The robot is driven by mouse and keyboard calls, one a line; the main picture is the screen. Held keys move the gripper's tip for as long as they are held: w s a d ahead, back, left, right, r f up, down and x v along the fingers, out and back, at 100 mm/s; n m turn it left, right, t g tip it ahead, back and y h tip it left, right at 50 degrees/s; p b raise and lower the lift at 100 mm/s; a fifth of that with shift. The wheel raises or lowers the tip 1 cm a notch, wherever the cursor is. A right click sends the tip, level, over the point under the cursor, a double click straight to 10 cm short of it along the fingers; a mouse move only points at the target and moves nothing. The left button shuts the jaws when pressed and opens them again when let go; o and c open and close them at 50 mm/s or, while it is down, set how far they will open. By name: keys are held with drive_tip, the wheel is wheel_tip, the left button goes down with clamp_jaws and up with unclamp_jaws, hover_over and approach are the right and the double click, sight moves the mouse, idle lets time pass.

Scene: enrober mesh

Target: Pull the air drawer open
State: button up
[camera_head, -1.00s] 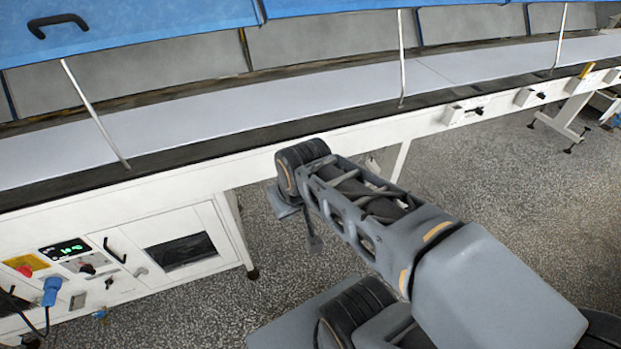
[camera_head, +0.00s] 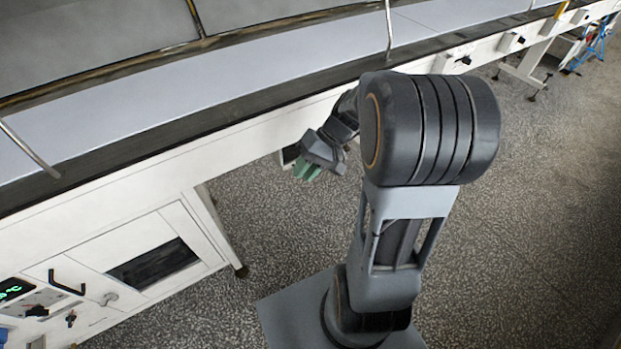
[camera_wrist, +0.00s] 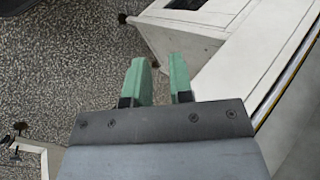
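No part in view is labelled as the air drawer, so I cannot tell for certain which it is. The white cabinet front (camera_head: 125,250) in the head view has a dark window (camera_head: 153,264) and a black bar handle (camera_head: 67,282). It looks shut. My gripper (camera_head: 308,170), with green fingertips, hangs below the conveyor's side rail, right of the cabinet and apart from it. In the wrist view my gripper (camera_wrist: 161,78) has its two green fingers apart with nothing between them. No handle shows near the fingers there.
A conveyor with a grey belt (camera_head: 200,95) and white side rail (camera_head: 235,135) runs across above the cabinet. Small units with black knobs, one at the right (camera_head: 458,60), sit along the rail. A cabinet leg (camera_head: 222,232) stands at its right end. Speckled floor (camera_head: 265,210) is open there.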

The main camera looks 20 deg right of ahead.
drive_tip(key=w+d+f+m+t+y+b, duration=0.2)
drive_tip(key=w+d+f+t+y+b, duration=0.3)
drive_tip(key=d+f, duration=0.45)
drive_tip(key=w+d+f+m+t+y+b, duration=0.2)
drive_tip(key=d+f+t+b, duration=0.3)
drive_tip(key=d+f+t, duration=0.5)
drive_tip(key=w+a, duration=0.2)
drive_tip(key=a, duration=0.1)
drive_tip(key=w+a+g, duration=0.1)
drive_tip(key=w+a, duration=0.2)
drive_tip(key=a, duration=0.1)
drive_tip(key=w+a+g, duration=0.1)
drive_tip(key=w+a, duration=0.2)
drive_tip(key=a, duration=0.1)
drive_tip(key=shift+w+a+r+m, duration=0.2)
drive_tip(key=shift+r+m, duration=0.1)
drive_tip(key=shift+r, duration=0.1)
clamp_jaws()
